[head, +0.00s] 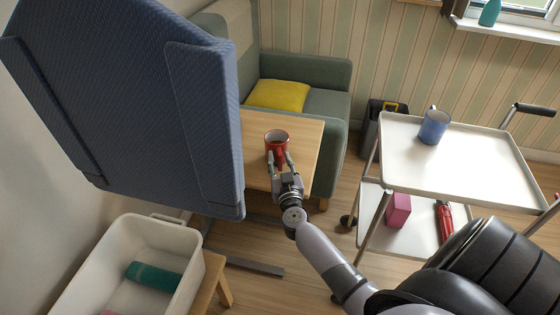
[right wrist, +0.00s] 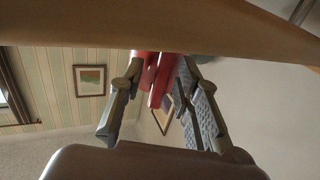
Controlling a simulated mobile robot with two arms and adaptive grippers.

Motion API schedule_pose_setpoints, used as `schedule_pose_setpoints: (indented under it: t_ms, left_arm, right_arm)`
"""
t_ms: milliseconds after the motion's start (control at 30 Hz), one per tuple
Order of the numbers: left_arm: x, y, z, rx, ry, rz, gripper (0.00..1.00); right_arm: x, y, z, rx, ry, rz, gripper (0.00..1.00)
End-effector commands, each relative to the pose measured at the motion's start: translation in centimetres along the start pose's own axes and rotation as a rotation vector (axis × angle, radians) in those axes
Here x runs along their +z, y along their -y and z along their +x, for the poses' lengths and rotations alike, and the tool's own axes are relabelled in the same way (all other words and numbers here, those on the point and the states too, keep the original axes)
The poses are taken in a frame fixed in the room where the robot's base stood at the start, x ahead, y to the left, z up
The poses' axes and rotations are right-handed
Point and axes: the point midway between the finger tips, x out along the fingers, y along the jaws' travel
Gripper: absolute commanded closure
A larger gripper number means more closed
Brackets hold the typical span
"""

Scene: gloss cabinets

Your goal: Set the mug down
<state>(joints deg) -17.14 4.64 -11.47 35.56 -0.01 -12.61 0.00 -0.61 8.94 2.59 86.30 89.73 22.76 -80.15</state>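The red mug (head: 269,140) is upright over the wooden table (head: 300,132), near its front edge, and appears to stand on it. Its handle faces my right gripper (head: 280,158). The two fingers are spread apart on either side of the handle, with a gap beside it. In the right wrist view, the red mug (right wrist: 145,72) shows between the fingertips of the right gripper (right wrist: 160,68), partly hidden behind a wooden edge. My left gripper is out of sight.
A large blue padded panel (head: 130,90) fills the left. A green sofa (head: 335,103) with a yellow cushion (head: 278,95) stands behind the table. A white trolley (head: 480,160) with a blue mug (head: 433,127) is at right. A white bin (head: 105,255) is at lower left.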

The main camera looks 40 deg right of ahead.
Motion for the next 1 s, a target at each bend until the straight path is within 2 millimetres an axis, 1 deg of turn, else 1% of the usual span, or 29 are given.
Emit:
schedule_pose_setpoints:
  t_ms: [167,233,367,500,700,833,1000]
  left_arm:
    - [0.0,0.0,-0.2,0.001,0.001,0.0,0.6]
    - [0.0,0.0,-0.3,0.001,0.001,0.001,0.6]
    - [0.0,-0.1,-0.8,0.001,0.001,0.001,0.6]
    - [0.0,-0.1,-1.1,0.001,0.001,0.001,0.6]
    - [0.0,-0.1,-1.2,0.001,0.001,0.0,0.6]
    - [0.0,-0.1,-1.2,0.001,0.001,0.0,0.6]
    - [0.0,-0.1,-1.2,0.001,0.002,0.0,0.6]
  right_arm:
    - [-0.5,0.0,0.0,0.0,-0.001,0.001,0.7]
    - [-0.3,0.0,-0.8,-0.001,0.002,0.001,0.7]
    - [-0.3,0.0,-3.1,-0.001,0.004,0.0,0.7]
    - [-0.3,0.0,-6.3,0.0,0.005,0.001,0.7]
    - [-0.2,0.0,-10.0,0.001,0.003,0.0,0.7]
    - [-0.2,0.0,-11.4,0.0,0.001,0.0,0.7]
    - [-0.3,0.0,-12.0,0.0,0.0,0.001,0.7]
